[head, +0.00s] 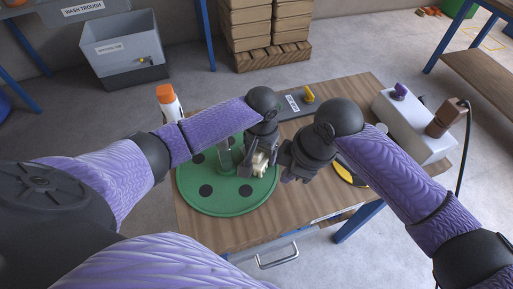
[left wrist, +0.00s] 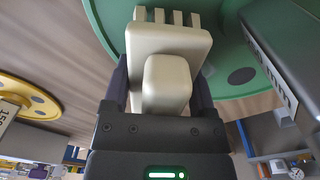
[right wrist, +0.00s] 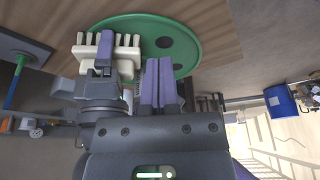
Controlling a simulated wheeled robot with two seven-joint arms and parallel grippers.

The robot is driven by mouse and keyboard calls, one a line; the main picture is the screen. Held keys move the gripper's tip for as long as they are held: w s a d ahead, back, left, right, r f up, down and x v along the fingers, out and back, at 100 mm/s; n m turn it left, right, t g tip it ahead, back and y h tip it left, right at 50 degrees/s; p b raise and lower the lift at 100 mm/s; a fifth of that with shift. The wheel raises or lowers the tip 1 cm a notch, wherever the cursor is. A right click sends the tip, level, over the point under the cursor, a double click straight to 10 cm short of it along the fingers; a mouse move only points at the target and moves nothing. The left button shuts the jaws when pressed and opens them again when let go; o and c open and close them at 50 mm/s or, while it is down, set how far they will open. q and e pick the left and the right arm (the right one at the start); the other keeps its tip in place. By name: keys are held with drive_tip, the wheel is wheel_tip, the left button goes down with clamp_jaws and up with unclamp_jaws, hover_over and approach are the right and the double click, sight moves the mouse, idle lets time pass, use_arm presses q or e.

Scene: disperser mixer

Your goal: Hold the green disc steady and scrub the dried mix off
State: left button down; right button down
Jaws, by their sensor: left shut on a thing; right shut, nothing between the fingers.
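My left gripper (head: 256,164) is shut on a cream block with blunt prongs (left wrist: 168,42), above the disc's right part. Whether the prongs touch the disc I cannot tell. The block also shows in the right wrist view (right wrist: 84,55). My right gripper (head: 290,176) is shut and empty, just right of the left one, near the disc's right edge. I cannot make out dried mix for certain.
An orange-capped bottle (head: 170,105) stands behind the disc. A dark panel with a yellow knob (head: 309,94) lies at the table's back. A yellow disc (head: 346,174) is partly hidden by my right arm. A grey machine box (head: 412,122) stands at the right.

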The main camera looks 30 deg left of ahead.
use_arm(q)
drive_tip(key=shift+w, duration=1.1)
drive_tip(key=shift+w+f, duration=0.1)
drive_tip(key=shift+w, duration=1.2)
drive_tip(key=shift+a, duration=0.1)
drive_tip(key=shift+a, duration=0.95)
drive_tip(key=shift+s, duration=1.4)
